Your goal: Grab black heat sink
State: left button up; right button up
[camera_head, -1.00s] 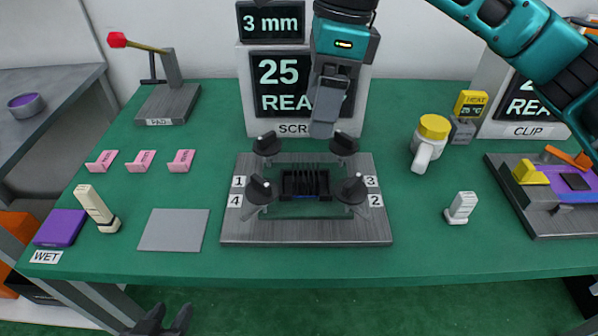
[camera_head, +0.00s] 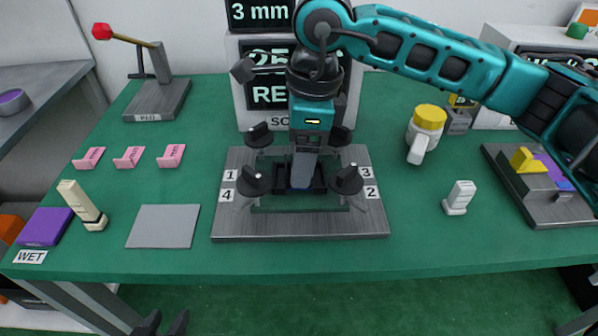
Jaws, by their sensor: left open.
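The black heat sink (camera_head: 319,181) sits in the middle of a grey fixture plate (camera_head: 300,226) on the green table, between several black lever knobs. My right gripper (camera_head: 301,183), on the teal arm from the right, points straight down over the heat sink. Its fingers overlap the heat sink and hide its middle. Seen edge-on, they do not show whether they are apart or closed on it, nor any clear contact. My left gripper (camera_head: 166,324) is at the bottom edge, below the table front, open and empty, with its fingertips in view.
Knobs (camera_head: 253,180) and (camera_head: 348,180) stand close on either side of the heat sink. A display (camera_head: 262,95) stands behind the fixture, partly hidden by my arm. A yellow-capped bottle (camera_head: 425,130) and a white item (camera_head: 459,198) stand to the right. A grey pad (camera_head: 163,226) lies left.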

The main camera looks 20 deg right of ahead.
jog(key=shift+f, duration=0.8)
jog(key=shift+r, duration=0.1)
jog(key=c, duration=1.2)
jog(key=shift+o, duration=0.2)
jog(key=shift+r, duration=0.1)
